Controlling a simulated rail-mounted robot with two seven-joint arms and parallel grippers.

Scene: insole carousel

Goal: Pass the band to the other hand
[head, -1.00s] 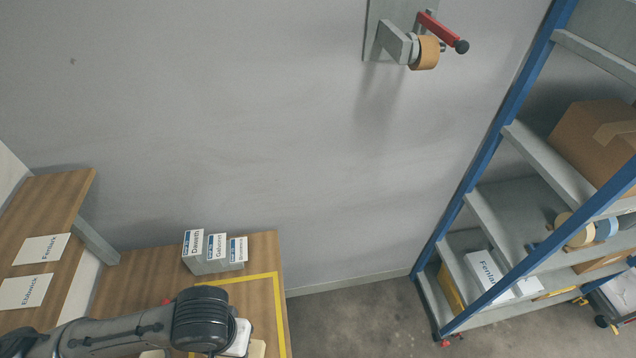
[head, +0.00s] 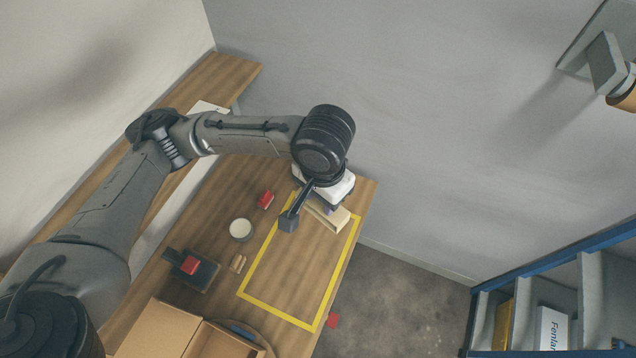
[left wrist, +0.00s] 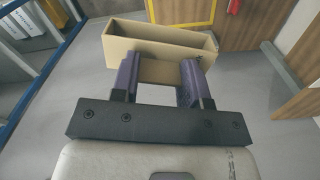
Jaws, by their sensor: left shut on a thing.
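A tan cardboard band (head: 341,221), a long rectangular sleeve with an open middle, is at my left gripper (head: 331,207) in the head view. The gripper is over the back part of the wooden table. In the left wrist view, the band (left wrist: 190,42) lies across the purple fingers of my left gripper (left wrist: 158,72). The fingers stand apart with the band's near wall between and beyond them. The gripper is shut on the band; the exact contact is partly hidden.
The wooden table (head: 290,268) has a yellow taped rectangle (head: 270,303). A round white-topped container (head: 241,229), red items (head: 266,200), a dark pad (head: 203,275) and an open cardboard box (head: 160,330) lie left of it. A blue-framed shelf (head: 560,247) stands at the lower right.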

